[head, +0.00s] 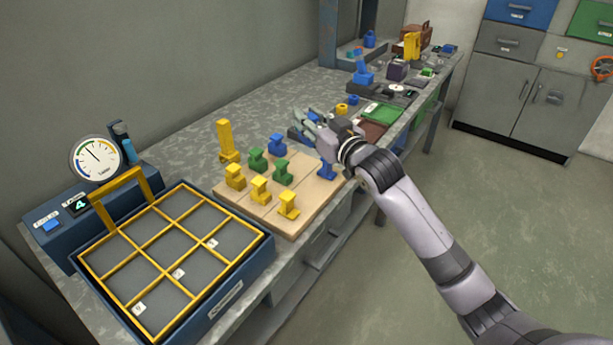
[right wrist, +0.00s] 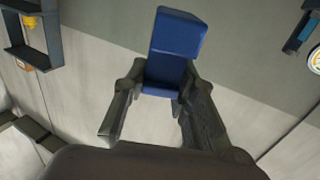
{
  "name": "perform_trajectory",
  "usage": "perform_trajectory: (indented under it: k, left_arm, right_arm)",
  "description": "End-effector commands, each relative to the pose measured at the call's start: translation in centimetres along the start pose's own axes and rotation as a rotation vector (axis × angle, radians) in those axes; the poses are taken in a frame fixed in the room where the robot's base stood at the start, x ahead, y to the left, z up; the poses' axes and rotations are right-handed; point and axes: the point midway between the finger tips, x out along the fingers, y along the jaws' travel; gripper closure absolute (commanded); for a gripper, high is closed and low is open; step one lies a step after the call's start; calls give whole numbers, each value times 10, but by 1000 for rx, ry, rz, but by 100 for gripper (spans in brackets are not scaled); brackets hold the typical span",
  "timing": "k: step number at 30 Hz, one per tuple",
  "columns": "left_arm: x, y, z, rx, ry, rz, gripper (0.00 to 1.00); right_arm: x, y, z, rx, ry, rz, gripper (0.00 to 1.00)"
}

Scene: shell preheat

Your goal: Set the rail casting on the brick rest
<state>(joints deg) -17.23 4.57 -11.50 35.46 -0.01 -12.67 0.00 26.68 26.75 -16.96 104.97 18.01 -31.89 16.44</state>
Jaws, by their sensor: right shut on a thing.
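My right gripper (head: 314,124) is over the far right part of the workbench. In the right wrist view it is shut on a blue casting (right wrist: 178,50), which has a tall flat slab and a narrower part between the fingers. In the head view the fingers mostly hide the held casting. Several blue, green and yellow castings stand on a pale, brick-like board (head: 302,217). They include a blue one (head: 277,145), a green one (head: 283,171) and a yellow one (head: 289,205). I cannot tell for certain which is the rail casting or whether this board is the brick rest. My left gripper is out of view.
A dark blue unit with a yellow wire grid (head: 172,231) and a round gauge (head: 96,159) stands at the near left. A green tray (head: 382,112) and several small items crowd the bench's far end.

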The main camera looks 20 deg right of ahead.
Motion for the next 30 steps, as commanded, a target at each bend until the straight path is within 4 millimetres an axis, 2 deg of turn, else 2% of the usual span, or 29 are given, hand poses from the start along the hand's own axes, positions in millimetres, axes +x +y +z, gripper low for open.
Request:
perform_trajectory:
  k: [1, 6, 12, 19, 25, 30]
  left_arm:
    - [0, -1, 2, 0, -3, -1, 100]
    - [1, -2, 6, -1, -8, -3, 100]
    - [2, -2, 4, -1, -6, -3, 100]
    - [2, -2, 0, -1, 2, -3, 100]
    - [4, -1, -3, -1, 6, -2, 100]
    - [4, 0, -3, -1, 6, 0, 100]
  right_arm:
    - [0, 0, 17, 3, -7, 1, 100]
    - [0, 0, 63, 2, -6, 1, 100]
    - [0, 1, 106, 2, -2, 1, 100]
    - [0, 1, 127, 0, 0, 1, 100]
    - [0, 1, 157, 0, 0, 0, 100]
    - [0, 1, 164, -1, 3, 0, 100]
